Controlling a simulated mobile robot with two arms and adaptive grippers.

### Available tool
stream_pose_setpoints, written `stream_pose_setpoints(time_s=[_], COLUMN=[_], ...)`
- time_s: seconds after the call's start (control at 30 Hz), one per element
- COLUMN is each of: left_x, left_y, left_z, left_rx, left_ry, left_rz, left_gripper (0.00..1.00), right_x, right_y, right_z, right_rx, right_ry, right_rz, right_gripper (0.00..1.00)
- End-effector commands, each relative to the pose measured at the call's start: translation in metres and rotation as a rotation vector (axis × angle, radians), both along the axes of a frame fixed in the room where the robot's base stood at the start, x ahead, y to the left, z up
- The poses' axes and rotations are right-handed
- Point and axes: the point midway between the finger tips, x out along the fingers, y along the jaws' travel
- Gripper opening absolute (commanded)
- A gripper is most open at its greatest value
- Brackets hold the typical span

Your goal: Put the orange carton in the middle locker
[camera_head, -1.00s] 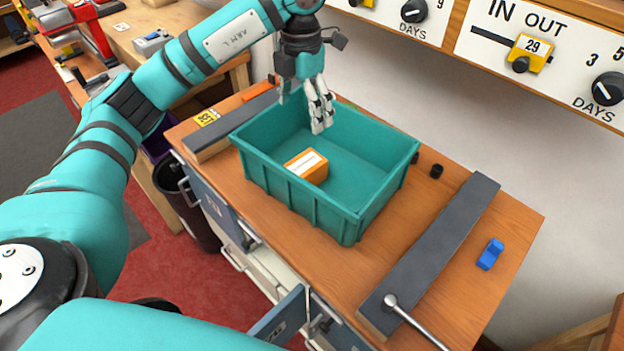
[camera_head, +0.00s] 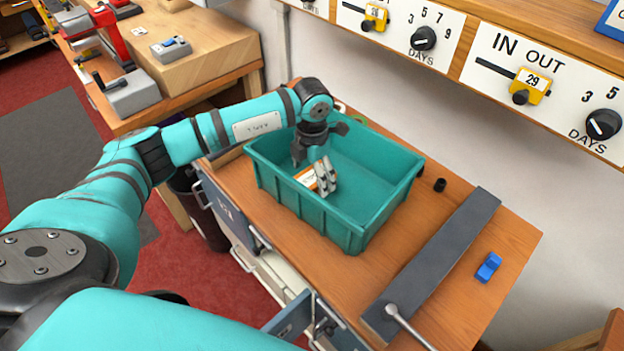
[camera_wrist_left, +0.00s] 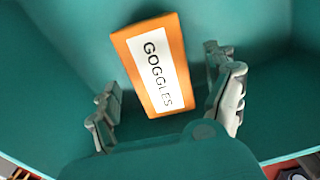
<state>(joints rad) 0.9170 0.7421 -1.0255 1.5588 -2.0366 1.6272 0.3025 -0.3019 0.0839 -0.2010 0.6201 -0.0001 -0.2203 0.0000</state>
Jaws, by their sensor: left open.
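The orange carton (camera_head: 307,178) lies in the teal bin (camera_head: 375,212) on the bench, partly covered by my fingers. In the left wrist view the carton (camera_wrist_left: 150,62) shows a white label reading GOGGLES. My left gripper (camera_head: 312,168) is open and lowered into the bin at the carton. In the left wrist view, its fingers stand on either side of the carton's near part, with gaps visible. Blue-grey locker doors (camera_head: 228,212) and (camera_head: 287,318) show at the bench front, the lower one swung outward. I cannot tell which locker is the middle one. My right gripper is out of view.
The bin's walls surround my gripper. A dark grey bar (camera_head: 440,255), a metal rod (camera_head: 408,328), a blue clip (camera_head: 488,267) and a small black knob (camera_head: 440,185) are on the bench (camera_head: 510,240) to the right. A dial panel (camera_head: 545,90) hangs behind.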

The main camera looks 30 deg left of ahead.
Motion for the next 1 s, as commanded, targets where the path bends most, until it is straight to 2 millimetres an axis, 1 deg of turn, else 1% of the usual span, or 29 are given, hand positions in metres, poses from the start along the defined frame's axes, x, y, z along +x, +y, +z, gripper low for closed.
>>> stream_pose_setpoints(time_s=[0.03,0.13,0.37,0.8,0.87,0.9,1.0], left_x=[-0.0003,0.0001,0.0004,0.0004,0.0004,0.0006,0.0006], left_y=[-0.0002,0.0000,0.0002,0.0003,0.0003,0.0003,0.0003], left_z=[-0.0050,-0.0125,-0.0146,-0.0142,-0.0141,-0.0138,-0.0138], left_rx=[0.000,-0.001,0.001,0.001,0.001,0.000,0.000], left_ry=[0.002,0.000,-0.001,-0.001,-0.001,-0.002,-0.002], left_rz=[0.001,0.001,0.000,0.001,0.001,0.001,0.001], left_gripper=[0.87,0.87,0.87,0.29,0.22,0.16,0.16], right_x=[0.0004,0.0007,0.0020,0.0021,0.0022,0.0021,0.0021], right_y=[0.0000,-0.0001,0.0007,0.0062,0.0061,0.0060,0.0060], right_z=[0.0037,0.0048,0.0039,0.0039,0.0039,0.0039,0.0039], right_rx=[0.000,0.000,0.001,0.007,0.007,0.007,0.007], right_ry=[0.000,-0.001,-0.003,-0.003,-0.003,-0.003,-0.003], right_rz=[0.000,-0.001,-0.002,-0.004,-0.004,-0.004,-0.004], right_gripper=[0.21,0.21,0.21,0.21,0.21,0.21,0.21])
